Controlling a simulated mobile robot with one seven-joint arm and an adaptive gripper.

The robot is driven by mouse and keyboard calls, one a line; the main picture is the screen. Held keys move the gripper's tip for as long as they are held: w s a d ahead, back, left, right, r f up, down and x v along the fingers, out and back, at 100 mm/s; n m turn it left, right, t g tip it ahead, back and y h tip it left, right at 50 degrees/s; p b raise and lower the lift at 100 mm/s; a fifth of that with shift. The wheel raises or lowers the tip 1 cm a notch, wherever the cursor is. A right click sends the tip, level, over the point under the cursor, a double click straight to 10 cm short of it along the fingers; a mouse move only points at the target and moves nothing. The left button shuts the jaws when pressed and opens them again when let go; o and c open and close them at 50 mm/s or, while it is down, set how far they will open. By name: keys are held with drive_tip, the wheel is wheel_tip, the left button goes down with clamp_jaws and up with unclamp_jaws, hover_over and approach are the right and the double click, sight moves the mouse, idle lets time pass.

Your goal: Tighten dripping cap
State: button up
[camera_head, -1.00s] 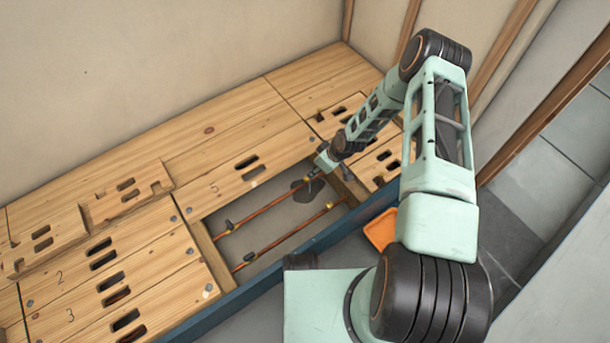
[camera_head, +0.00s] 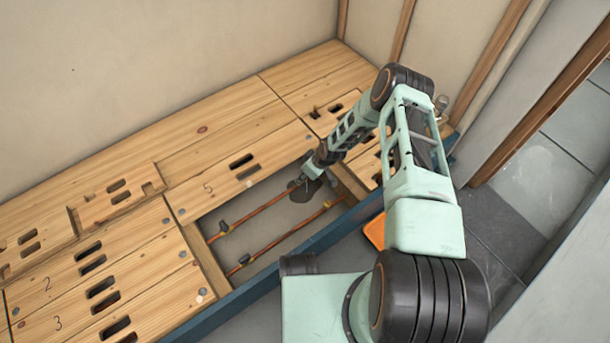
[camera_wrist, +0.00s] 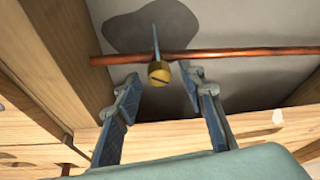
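The brass cap (camera_wrist: 159,73), with a slot across its face, sits at the copper pipe (camera_wrist: 220,53) in the wrist view. A thin blue streak (camera_wrist: 155,38) runs from the cap toward a dark wet patch (camera_wrist: 152,24) on the grey floor. My gripper (camera_wrist: 161,77) is open, with one finger to each side of the cap and a gap on both sides. In the head view my gripper (camera_head: 313,171) reaches down into the floor opening above the wet patch (camera_head: 303,193); it hides the cap there.
Wooden floor boards (camera_head: 215,140) with slots surround the opening. A second copper pipe (camera_head: 290,233) lies nearer the blue edge beam (camera_head: 275,264). A wooden joist (camera_wrist: 75,40) stands close to my left finger in the wrist view. An orange object (camera_head: 375,231) lies beyond the beam.

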drive_tip(key=shift+c, duration=0.4)
clamp_jaws()
drive_tip(key=shift+m, duration=0.3)
drive_tip(key=shift+a+m+t+h, duration=0.1)
drive_tip(key=shift+m+t+h, duration=0.2)
drive_tip(key=shift+m, duration=0.5)
drive_tip(key=m+h, duration=0.1)
drive_tip(key=m, duration=0.2)
drive_tip(key=shift+s+a+m+t, duration=0.1)
drive_tip(key=shift+a+m+t, duration=0.05)
drive_tip(key=shift+m+t, duration=0.2)
drive_tip(key=m+h, duration=0.2)
drive_tip(key=m, duration=0.4)
drive_tip(key=shift+h, duration=0.3)
